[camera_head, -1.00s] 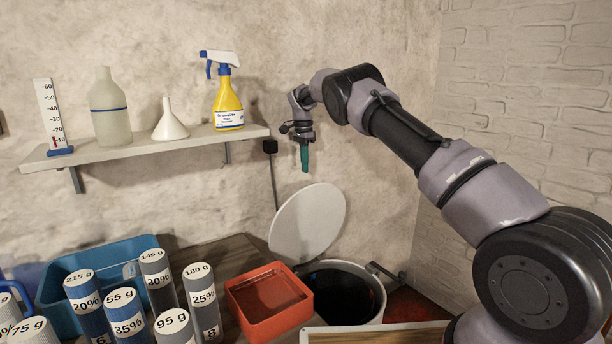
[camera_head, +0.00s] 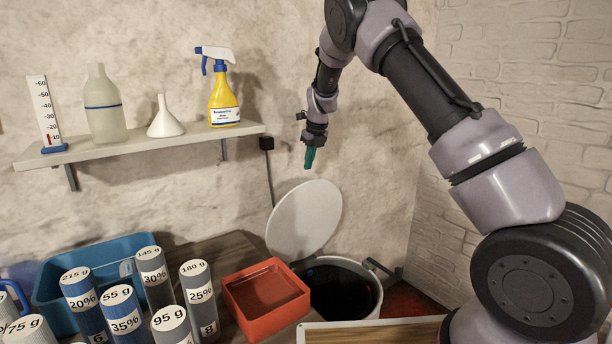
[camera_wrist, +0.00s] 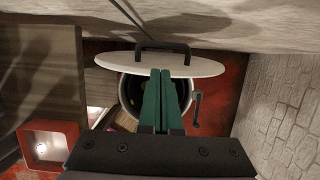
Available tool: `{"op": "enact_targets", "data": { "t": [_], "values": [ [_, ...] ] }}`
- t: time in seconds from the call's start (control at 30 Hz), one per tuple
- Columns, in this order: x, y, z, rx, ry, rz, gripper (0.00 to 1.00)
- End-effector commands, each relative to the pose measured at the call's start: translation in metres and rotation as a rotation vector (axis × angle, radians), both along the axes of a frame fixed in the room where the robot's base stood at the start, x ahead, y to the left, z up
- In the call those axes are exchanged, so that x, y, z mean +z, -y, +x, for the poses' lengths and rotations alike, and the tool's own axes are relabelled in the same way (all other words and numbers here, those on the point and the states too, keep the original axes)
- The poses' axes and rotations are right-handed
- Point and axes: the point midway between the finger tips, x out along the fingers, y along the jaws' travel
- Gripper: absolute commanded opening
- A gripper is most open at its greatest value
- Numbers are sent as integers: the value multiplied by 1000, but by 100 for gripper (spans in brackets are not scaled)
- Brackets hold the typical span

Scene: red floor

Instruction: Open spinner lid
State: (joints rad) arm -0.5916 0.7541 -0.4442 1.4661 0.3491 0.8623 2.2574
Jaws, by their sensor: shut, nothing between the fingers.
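The spinner (camera_head: 347,287) is a white drum with a dark inside, at the back right by the wall. Its round white lid (camera_head: 303,222) stands raised and tilted back at the drum's rear, leaving the opening uncovered. In the wrist view the lid (camera_wrist: 120,62) shows nearly edge-on, with a black handle (camera_wrist: 163,48) on its far side. My gripper (camera_head: 309,158), with green fingers, hangs in the air above the lid, apart from it. In the wrist view its fingers (camera_wrist: 160,100) are together and empty, covering part of the drum opening.
A red tray (camera_head: 266,299) stands left of the spinner. Several labelled cylinders (camera_head: 124,313) and a blue bin (camera_head: 57,275) are at the lower left. A shelf (camera_head: 140,142) on the wall holds a yellow spray bottle (camera_head: 224,100), a funnel and a bottle. A brick wall bounds the right.

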Motion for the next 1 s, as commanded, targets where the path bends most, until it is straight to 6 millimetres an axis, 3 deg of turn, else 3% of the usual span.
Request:
{"op": "enact_targets", "data": {
  "t": [0.3, 0.5, 1.0],
  "values": [
    [-54, -8, 14, 1, -3, -2, 0],
    [-79, -13, 21, 3, -2, -1, 0],
    [-88, -15, 25, 4, 0, -2, 0]
  ]
}}
